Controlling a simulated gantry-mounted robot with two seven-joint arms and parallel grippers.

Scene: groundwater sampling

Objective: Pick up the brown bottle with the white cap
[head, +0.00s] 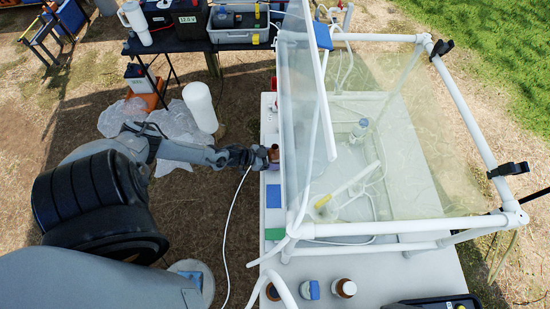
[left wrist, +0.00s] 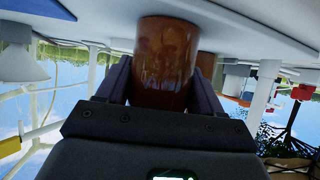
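My left gripper (head: 264,158) is at the left edge of the white table, at a brown bottle (head: 274,153). In the left wrist view this brown bottle (left wrist: 165,60) stands between the two fingers of my left gripper (left wrist: 163,85). No gap shows beside it, but firm contact is unclear. Its cap is hidden in the wrist view, and its cap colour is unclear in the head view. Another brown bottle with a white cap (head: 345,288) stands at the table's near edge. My right gripper is not in view.
A white pipe frame with clear sheets (head: 305,110) rises just right of my left gripper. A blue-capped bottle (head: 311,290) and a brown jar (head: 272,291) stand at the near edge. A blue block (head: 273,196) lies close to my gripper.

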